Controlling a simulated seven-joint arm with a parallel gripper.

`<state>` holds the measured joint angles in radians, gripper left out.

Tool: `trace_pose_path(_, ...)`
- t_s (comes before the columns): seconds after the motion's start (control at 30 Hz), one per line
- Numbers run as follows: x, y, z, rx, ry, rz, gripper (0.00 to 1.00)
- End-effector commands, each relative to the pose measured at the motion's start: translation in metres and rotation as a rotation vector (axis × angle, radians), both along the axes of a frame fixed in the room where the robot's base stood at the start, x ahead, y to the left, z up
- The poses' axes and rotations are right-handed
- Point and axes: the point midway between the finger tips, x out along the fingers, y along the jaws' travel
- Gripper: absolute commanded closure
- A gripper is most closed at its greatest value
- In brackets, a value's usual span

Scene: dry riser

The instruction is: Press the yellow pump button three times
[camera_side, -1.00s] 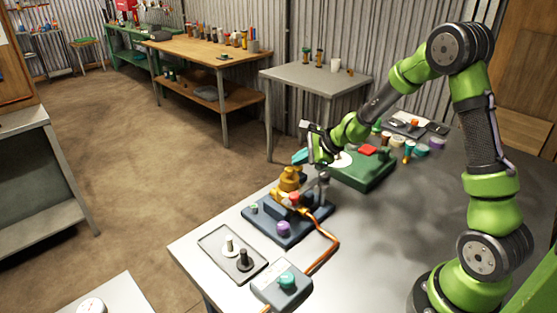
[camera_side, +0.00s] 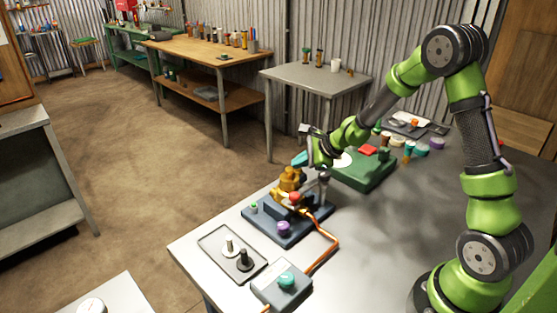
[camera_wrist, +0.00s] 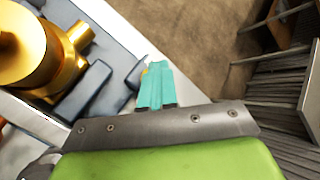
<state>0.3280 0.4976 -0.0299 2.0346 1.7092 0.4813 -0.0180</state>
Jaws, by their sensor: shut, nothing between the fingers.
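The brass pump body (camera_side: 289,181) stands on a dark blue base plate (camera_side: 261,226) on the grey table. It also shows large at the left of the wrist view (camera_wrist: 30,45). A small yellow piece, likely the yellow pump button (camera_wrist: 145,71), shows beside my teal fingertips and is mostly hidden by them. I cannot make it out in the side view. My gripper (camera_side: 299,160) has its fingers together and empty, just above and behind the brass body. The closed fingers also show in the wrist view (camera_wrist: 157,72). I cannot tell whether they touch the yellow piece.
A red knob (camera_side: 294,197), a purple knob (camera_side: 283,228) and a small green button (camera_side: 254,206) are on the base plate. A copper pipe (camera_side: 333,243) runs to a grey box with a teal knob (camera_side: 287,280). A green case (camera_side: 365,174) stands right of my gripper.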

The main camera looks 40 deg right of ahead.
Motion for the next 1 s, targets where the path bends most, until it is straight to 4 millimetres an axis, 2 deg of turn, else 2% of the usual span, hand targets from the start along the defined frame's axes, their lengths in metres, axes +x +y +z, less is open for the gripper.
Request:
trace_pose_path(0.17,-0.001,0.0,0.0,-0.001,0.003,0.001,1.0)
trace_pose_path(0.6,-0.001,-0.001,0.023,-0.002,0.002,0.001,1.0)
trace_pose_path(1.0,0.0,-0.001,0.026,-0.002,0.0,0.001,1.0)
